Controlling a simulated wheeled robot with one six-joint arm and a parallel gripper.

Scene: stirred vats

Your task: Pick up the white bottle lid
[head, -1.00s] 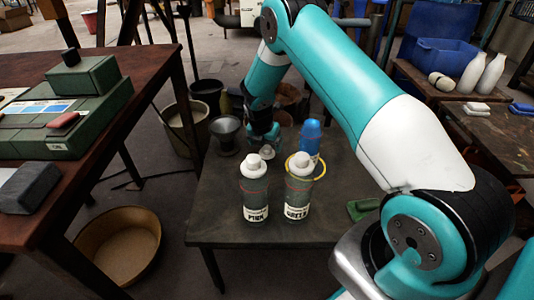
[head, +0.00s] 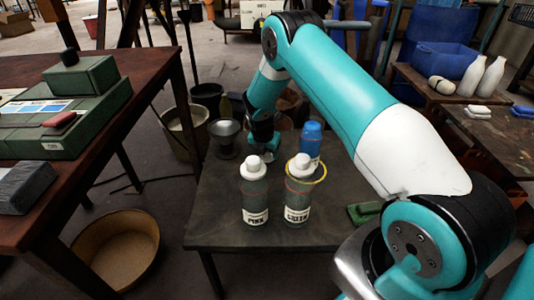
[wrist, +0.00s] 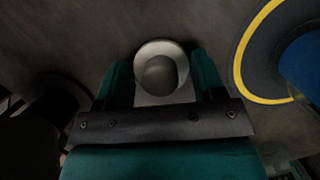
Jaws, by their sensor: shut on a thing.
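The white bottle lid (wrist: 160,68) is a round white piece between the two fingers of my gripper (wrist: 162,80) in the wrist view. The fingers are shut on its sides. In the head view my gripper (head: 263,143) is low over the dark table, behind the pink-labelled bottle (head: 254,192). Only a small pale part of the lid (head: 268,157) shows there, beside that bottle's cap. I cannot tell whether the lid still touches the table. The green-labelled bottle (head: 298,192) stands to the right, with its own white cap on.
A blue-topped bottle (head: 311,140) stands right of my gripper, by a yellow ring (head: 322,174); the ring is also close in the wrist view (wrist: 240,62). A green block (head: 363,212) lies at the right of the dark table (head: 215,215). The table's front left is clear.

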